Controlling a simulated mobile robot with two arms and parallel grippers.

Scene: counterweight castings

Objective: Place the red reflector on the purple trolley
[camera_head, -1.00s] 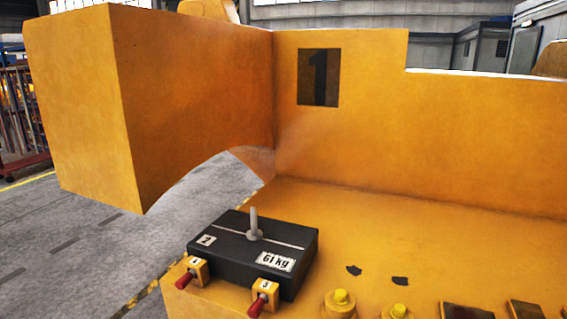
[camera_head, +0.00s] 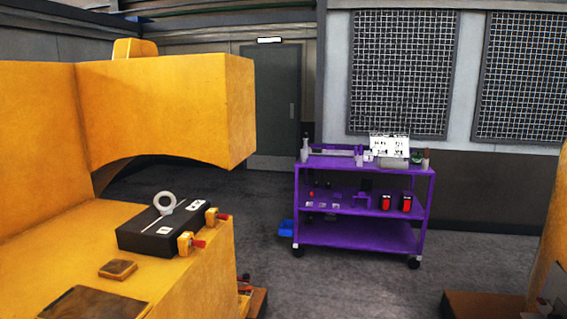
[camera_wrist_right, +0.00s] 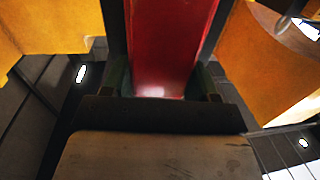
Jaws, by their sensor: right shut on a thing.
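The purple trolley (camera_head: 358,236) stands on the grey floor in the middle distance of the head view, in front of the far wall. It has three shelves on wheels. The red reflector (camera_wrist_right: 172,38) shows in the right wrist view as a flat, shiny red piece. My right gripper (camera_wrist_right: 165,82) is shut on it, with a dark finger at each side. Its far end is cut off by the frame's top. Neither gripper shows in the head view.
A large yellow casting (camera_head: 165,110) fills the left, with a black block (camera_head: 150,238) with a ring and red-handled clamps on its ledge. Another yellow casting (camera_head: 553,250) stands at the right edge. Open floor (camera_head: 330,285) lies between them and the trolley.

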